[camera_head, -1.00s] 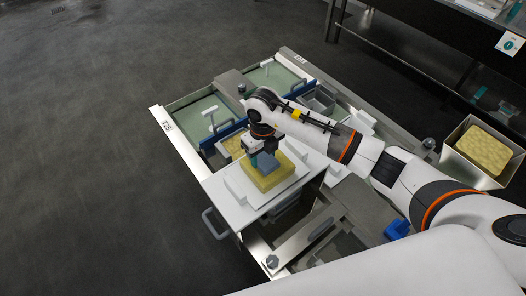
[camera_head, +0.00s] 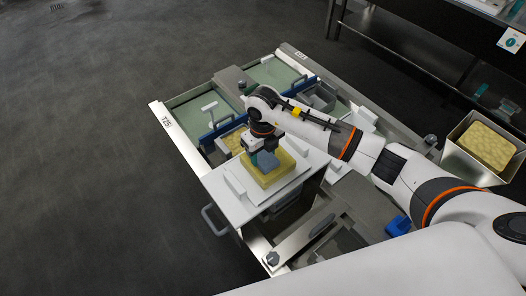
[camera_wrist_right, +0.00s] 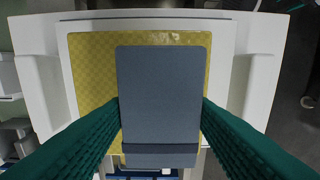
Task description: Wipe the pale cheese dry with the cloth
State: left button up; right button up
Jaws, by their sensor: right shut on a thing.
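A yellow cheese block (camera_head: 268,178) lies on a white board on the table; it also shows in the wrist view (camera_wrist_right: 88,75) with a checked, partly glossy top. My right gripper (camera_head: 265,153) is over the cheese, pointing down. Its teal fingers (camera_wrist_right: 160,115) are shut on a blue-grey folded cloth (camera_wrist_right: 160,85), which also shows in the head view (camera_head: 268,163). My left gripper is out of view.
The white board (camera_head: 227,199) has raised white blocks beside the cheese. A metal bin (camera_head: 461,164) at the right holds another yellow block (camera_head: 487,146). A blue object (camera_head: 397,226) lies near my right arm. Green-floored basins (camera_head: 272,72) are at the back.

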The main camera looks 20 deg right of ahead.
jog(key=shift+f+b, duration=0.35)
jog(key=shift+f, duration=0.15)
jog(key=shift+d+r, duration=0.1)
jog(key=shift+d, duration=0.05)
